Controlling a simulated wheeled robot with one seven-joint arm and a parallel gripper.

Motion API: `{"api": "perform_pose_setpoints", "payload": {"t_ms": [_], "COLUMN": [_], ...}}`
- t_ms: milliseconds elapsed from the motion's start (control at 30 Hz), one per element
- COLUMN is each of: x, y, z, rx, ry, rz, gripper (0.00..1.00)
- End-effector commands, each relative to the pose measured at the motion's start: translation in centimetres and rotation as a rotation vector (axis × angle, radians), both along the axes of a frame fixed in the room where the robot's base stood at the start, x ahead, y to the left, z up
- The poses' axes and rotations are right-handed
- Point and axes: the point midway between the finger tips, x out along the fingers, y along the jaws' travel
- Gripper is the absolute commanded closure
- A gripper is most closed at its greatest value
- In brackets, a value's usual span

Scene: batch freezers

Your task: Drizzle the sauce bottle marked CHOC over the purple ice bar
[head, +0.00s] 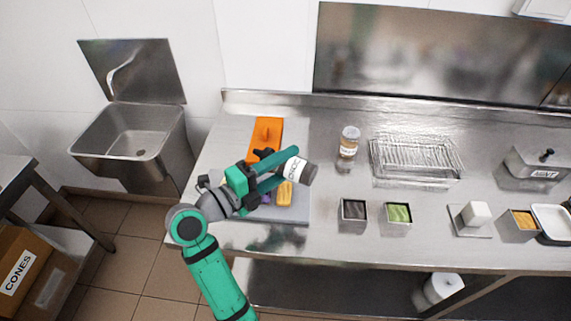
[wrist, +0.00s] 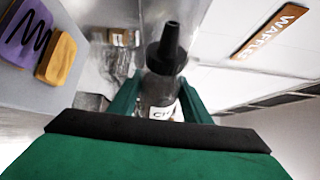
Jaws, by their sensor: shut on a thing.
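My gripper (head: 294,160) is shut on the sauce bottle (head: 298,170), whose label reads CHOC in part. In the head view the bottle is tipped well over from upright, above the right side of the grey board. The bottle's black nozzle (wrist: 167,48) shows in the wrist view beyond the fingers. The purple ice bar (wrist: 38,32) lies on the board and has a dark zigzag line across its top. In the head view only a bit of purple (head: 266,198) shows under my arm. The nozzle is apart from the bar and off to one side.
A yellow-orange bar (head: 285,195) lies beside the purple one on the board (head: 290,214). An orange slab (head: 265,132) lies behind. A second bottle (head: 349,142), a wire rack (head: 415,157) and dark and green tubs stand to the right. The front counter strip is clear.

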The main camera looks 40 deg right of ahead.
Motion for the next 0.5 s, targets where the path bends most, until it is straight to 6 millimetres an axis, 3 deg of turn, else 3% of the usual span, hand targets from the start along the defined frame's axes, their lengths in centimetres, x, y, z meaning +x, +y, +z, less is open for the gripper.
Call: {"api": "perform_pose_setpoints", "payload": {"t_ms": [500], "x": [0.1], "y": [0.0], "z": [1.7], "rx": [0.064], "ry": [-0.203], "rz": [0.002], "gripper": [0.8]}}
